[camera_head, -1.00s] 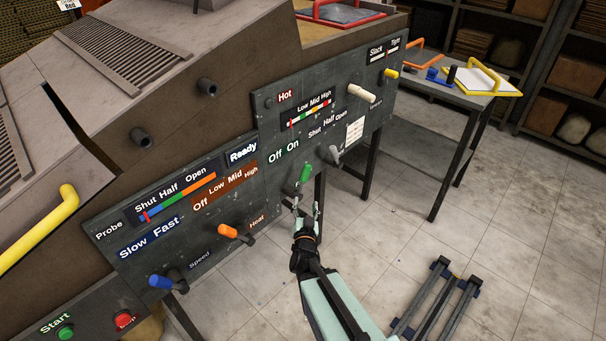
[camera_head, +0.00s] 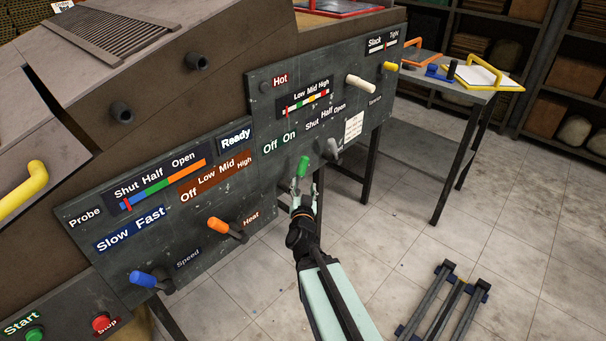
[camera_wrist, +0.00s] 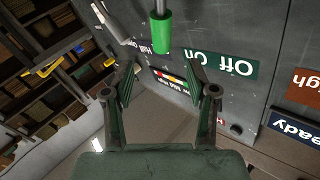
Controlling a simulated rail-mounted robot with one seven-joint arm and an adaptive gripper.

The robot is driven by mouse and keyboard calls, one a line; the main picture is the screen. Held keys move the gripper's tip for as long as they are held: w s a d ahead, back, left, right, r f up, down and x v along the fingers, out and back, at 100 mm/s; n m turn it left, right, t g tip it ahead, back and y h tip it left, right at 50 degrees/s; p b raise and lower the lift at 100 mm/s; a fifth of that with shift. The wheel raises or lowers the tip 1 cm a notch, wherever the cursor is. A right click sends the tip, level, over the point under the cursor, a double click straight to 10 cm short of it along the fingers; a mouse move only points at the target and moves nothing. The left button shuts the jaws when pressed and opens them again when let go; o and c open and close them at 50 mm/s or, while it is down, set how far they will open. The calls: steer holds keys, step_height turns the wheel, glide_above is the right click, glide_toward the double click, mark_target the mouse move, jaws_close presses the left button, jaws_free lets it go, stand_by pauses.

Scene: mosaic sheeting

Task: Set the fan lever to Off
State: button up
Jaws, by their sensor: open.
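The green-handled lever (camera_head: 303,168) stands on the dark control panel (camera_head: 240,180), below the "Off On" label (camera_head: 279,143). In the head view its handle leans up and right, nearer "On" than "Off". In the wrist view the green handle (camera_wrist: 162,34) hangs at top centre, and the label (camera_wrist: 222,65) appears upside down right of it. My gripper (camera_head: 304,193) is just below the lever in the head view. In the wrist view my gripper (camera_wrist: 162,82) is open and empty, with the handle beyond its fingertips and roughly centred between them. I cannot tell any contact.
A grey lever (camera_head: 334,149) stands close right of the green one, with a white handle (camera_head: 359,85) above. An orange lever (camera_head: 219,226) and a blue lever (camera_head: 143,279) are lower left. A side table (camera_head: 440,85) stands at right. The floor in front is mostly clear.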

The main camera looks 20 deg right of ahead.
mark_target(303, 168)
steer(key=b+x, duration=0.1)
steer(key=x, duration=1.1)
steer(key=shift+c, duration=0.3)
jaws_close()
